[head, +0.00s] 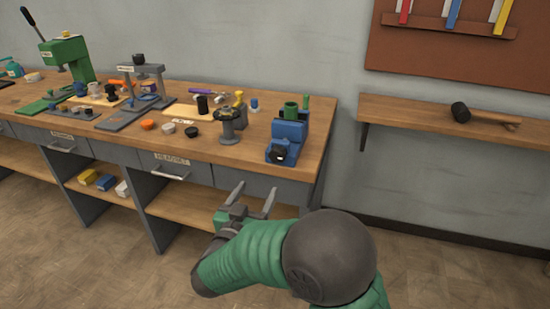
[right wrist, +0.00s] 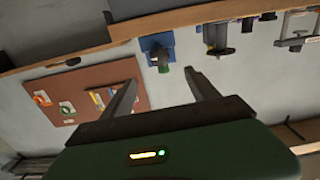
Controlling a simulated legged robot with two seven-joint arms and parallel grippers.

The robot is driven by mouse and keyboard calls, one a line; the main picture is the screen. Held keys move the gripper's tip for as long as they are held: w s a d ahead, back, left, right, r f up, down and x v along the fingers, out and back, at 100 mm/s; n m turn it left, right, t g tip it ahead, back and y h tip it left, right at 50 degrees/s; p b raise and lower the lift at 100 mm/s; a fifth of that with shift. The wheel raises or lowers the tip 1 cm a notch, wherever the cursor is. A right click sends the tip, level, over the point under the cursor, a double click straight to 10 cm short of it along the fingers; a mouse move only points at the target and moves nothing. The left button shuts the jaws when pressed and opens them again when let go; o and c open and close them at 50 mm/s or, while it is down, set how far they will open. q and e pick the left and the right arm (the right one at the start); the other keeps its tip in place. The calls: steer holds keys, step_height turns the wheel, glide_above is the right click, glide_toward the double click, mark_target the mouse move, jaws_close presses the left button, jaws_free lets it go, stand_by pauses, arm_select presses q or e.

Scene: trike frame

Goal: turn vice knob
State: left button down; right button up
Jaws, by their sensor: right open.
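A blue vice (head: 287,140) stands on the workbench near its right front corner. Its dark knob (head: 277,154) faces the front edge. In the right wrist view the vice (right wrist: 157,43) shows beyond the fingers, with the picture turned over. My right gripper (head: 255,198) is open and empty, in front of the bench and below the vice, apart from it. Its two fingers also show in the right wrist view (right wrist: 160,92). My left gripper is in neither view.
The wooden workbench (head: 240,152) carries a dark round fixture (head: 230,122), a grey press (head: 150,80) and a green press (head: 66,58) left of the vice. A wall shelf (head: 420,115) with a mallet (head: 462,112) is at the right. Floor in front is clear.

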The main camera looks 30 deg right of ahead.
mark_target(276, 158)
steer(key=b+x, duration=0.2)
steer(key=x, duration=1.4)
steer(key=shift+d+b, duration=0.15)
steer(key=shift+b, duration=0.2)
steer(key=shift+s, duration=0.1)
steer(key=c, duration=1.4)
steer(key=shift+o, duration=0.2)
steer(key=shift+m, duration=0.3)
